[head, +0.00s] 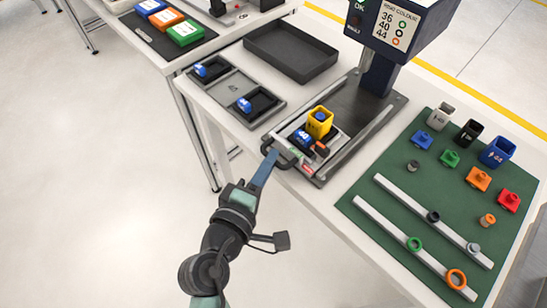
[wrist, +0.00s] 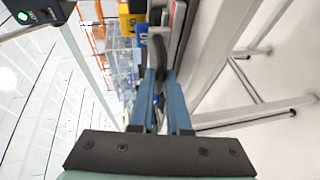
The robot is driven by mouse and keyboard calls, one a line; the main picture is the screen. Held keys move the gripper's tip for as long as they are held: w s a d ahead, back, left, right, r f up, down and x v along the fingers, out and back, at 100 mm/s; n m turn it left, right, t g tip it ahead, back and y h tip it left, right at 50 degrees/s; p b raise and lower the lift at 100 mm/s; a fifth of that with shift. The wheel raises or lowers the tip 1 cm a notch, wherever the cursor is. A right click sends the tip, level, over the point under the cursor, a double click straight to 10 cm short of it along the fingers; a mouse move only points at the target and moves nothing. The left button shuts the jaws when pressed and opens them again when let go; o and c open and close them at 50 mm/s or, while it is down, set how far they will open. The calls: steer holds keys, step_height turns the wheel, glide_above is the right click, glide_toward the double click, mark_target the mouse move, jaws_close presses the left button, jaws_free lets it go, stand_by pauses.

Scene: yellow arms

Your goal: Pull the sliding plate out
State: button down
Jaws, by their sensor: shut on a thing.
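The sliding plate (head: 285,137) is a light grey tray at the front of the dark base under the machine head. A yellow block (head: 319,124), a blue piece (head: 302,137) and a small orange and black piece (head: 321,149) sit on it. A dark handle (head: 285,162) sticks out at its front edge. My gripper (head: 271,156) is shut on this handle at the table's edge.
The dark machine head (head: 410,25) stands on a column behind the plate. A black tray (head: 291,52) and two shallow trays with blue pieces (head: 245,104) lie to the left. A green mat (head: 440,170) with several parts lies to the right. The floor in front is clear.

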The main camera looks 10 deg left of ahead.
steer(key=c, duration=1.2)
jaws_free()
steer(key=shift+s+a, duration=0.15)
steer(key=shift+a, duration=0.05)
steer(key=shift+o, duration=0.2)
steer(key=b+v, duration=0.1)
steer(key=v, duration=1.2)
steer(key=shift+f, duration=0.1)
